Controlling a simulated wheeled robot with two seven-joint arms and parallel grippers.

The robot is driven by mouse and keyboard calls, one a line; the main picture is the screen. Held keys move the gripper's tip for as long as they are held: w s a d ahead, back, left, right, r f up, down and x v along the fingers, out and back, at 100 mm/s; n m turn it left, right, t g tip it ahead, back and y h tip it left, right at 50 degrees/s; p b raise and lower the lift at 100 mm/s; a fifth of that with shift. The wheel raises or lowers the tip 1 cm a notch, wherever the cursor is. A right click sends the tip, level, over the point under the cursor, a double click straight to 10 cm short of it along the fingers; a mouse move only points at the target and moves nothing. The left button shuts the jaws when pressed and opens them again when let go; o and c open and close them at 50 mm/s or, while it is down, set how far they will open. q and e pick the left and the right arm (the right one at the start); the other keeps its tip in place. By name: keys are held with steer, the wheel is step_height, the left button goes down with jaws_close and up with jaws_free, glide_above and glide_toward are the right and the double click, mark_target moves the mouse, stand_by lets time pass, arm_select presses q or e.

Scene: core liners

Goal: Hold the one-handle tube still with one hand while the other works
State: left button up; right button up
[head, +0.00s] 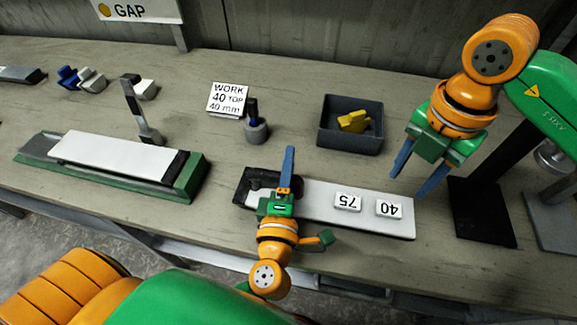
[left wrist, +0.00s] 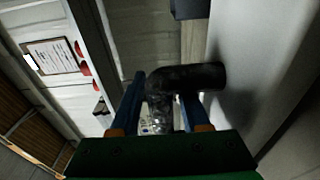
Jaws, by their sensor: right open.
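The one-handle tube, a long white liner (head: 320,202) with a black handle end at its left, lies on the bench at front centre. My left gripper (head: 287,165) is at the black handle end. In the left wrist view its blue fingers (left wrist: 160,112) stand on both sides of the black bent handle (left wrist: 195,80) and look closed on it. My right gripper (head: 418,172) is open and empty, just above and beyond the tube's right end.
A dark bin (head: 350,139) holds yellow pieces. Another white liner (head: 120,155) lies in a green cradle at left. A black plate (head: 482,213) lies at right.

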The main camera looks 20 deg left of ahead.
mark_target(395, 209)
arm_select(q)
jaws_close()
stand_by(1.5)
arm_select(e)
steer(key=shift+o, duration=0.2)
stand_by(0.3)
steer(key=o, duration=0.4)
steer(key=shift+r+m, duration=0.1)
steer(key=shift+m, duration=0.2)
steer(key=shift+c, duration=0.2)
steer(key=f+m, duration=0.6)
steer(key=d+f+m, duration=0.1)
steer(key=f+m, duration=0.2)
steer(key=m, duration=0.1)
steer(key=shift+w+d+f, duration=0.1)
steer(key=shift+w+f, duration=0.05)
steer(key=shift+f, duration=0.2)
